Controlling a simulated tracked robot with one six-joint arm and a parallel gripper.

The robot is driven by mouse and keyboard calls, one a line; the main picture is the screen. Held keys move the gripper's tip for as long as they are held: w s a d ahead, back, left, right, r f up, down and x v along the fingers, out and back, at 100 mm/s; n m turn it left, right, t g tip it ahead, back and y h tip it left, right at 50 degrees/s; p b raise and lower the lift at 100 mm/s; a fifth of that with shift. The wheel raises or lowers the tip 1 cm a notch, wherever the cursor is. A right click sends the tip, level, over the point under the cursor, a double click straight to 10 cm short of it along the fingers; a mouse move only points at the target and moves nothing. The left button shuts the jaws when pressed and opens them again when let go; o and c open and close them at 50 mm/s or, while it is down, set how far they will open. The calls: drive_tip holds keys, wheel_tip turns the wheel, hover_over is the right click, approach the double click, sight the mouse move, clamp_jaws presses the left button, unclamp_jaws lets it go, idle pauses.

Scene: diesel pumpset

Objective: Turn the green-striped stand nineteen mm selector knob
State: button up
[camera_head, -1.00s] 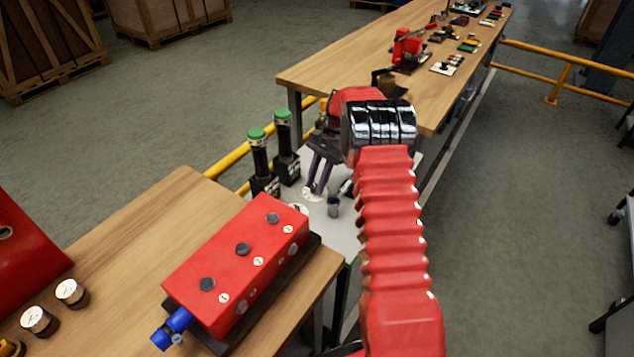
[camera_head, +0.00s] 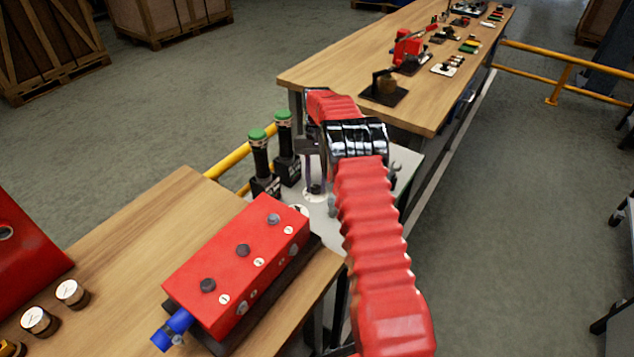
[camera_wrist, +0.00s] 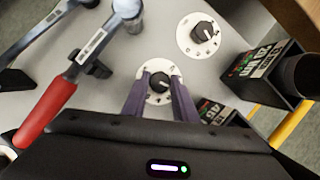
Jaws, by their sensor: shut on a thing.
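A black selector knob (camera_wrist: 159,82) on a round white dial stands on the grey plate, in the middle of the wrist view. My gripper (camera_wrist: 160,76) is shut on this knob, one dark finger on each side. In the head view my gripper (camera_head: 316,187) points down at the white dial, and the knob is mostly hidden by the fingers. A second black knob (camera_wrist: 203,32) on a white dial sits apart, up and right. Two black stands with green-marked labels, one nearer the held knob (camera_wrist: 212,108) and one nearer the second knob (camera_wrist: 252,62), stand beside them; their numbers are hard to read.
A red-handled wrench (camera_wrist: 55,100) and another tool lie left in the wrist view. The green-topped stands (camera_head: 284,145) rise close to my gripper's left in the head view. A red block (camera_head: 235,265) sits on the near wooden bench. A yellow rail (camera_head: 228,160) runs behind.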

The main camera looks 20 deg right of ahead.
drive_tip(key=shift+w+r, duration=0.15)
drive_tip(key=shift+w, duration=0.05)
idle(0.3)
drive_tip(key=o, duration=0.7)
drive_tip(key=shift+c, duration=0.2)
drive_tip(key=o, duration=0.4)
drive_tip(key=shift+s, duration=0.1)
drive_tip(key=shift+v, duration=3.85)
